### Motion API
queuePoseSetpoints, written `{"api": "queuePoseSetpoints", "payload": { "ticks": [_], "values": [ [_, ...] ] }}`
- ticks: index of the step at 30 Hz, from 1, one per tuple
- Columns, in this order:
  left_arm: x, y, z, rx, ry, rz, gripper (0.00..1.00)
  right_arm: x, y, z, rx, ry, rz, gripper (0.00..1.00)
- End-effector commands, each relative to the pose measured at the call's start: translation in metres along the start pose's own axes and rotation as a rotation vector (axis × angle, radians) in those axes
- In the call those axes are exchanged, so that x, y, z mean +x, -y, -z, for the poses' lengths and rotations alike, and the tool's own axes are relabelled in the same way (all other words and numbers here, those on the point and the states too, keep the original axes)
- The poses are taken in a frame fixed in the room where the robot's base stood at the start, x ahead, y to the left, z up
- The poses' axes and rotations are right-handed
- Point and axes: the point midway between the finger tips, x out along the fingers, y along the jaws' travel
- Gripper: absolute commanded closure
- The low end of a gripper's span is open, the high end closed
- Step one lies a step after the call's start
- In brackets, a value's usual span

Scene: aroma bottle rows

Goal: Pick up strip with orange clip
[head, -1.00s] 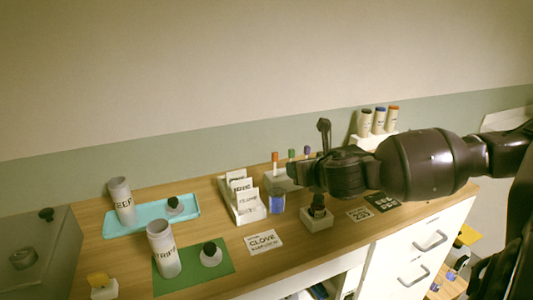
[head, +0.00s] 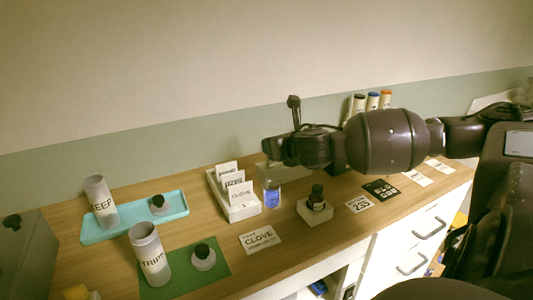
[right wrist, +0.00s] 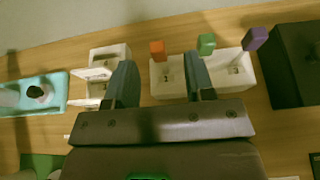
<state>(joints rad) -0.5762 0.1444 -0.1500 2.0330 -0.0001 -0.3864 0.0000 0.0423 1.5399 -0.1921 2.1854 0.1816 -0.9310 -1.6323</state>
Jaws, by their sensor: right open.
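In the right wrist view the strip with the orange clip (right wrist: 157,51) stands in a white holder (right wrist: 222,88), beside a strip with a green clip (right wrist: 207,44) and one with a purple clip (right wrist: 255,39). My right gripper (right wrist: 160,72) is open and empty, its fingers either side of the orange clip in the picture; I cannot tell the height between them. In the head view my right gripper (head: 272,150) hangs over the holder and hides the clips. My left gripper is not in view.
A white card rack (head: 240,213) and a blue jar (head: 272,197) stand left of and in front of the holder. A dark bottle (head: 316,198) sits on a white block. A teal tray (head: 100,236) and green mat (head: 215,268) lie left. A dark box (right wrist: 290,65) stands right of the holder.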

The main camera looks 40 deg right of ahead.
Motion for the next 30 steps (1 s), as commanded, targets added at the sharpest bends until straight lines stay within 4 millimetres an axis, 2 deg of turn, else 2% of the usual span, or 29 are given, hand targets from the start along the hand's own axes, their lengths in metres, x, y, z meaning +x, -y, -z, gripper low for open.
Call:
{"api": "queuePoseSetpoints", "payload": {
  "ticks": [12,22,30],
  "values": [
    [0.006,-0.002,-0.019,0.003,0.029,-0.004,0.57,0.046,-0.003,0.002,0.002,-0.004,0.000,0.51],
    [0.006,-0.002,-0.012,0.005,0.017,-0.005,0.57,0.050,-0.003,0.000,0.000,-0.002,0.000,0.51],
    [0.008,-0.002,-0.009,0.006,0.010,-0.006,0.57,0.050,-0.003,0.000,0.000,-0.002,0.000,0.92]
  ]
}}
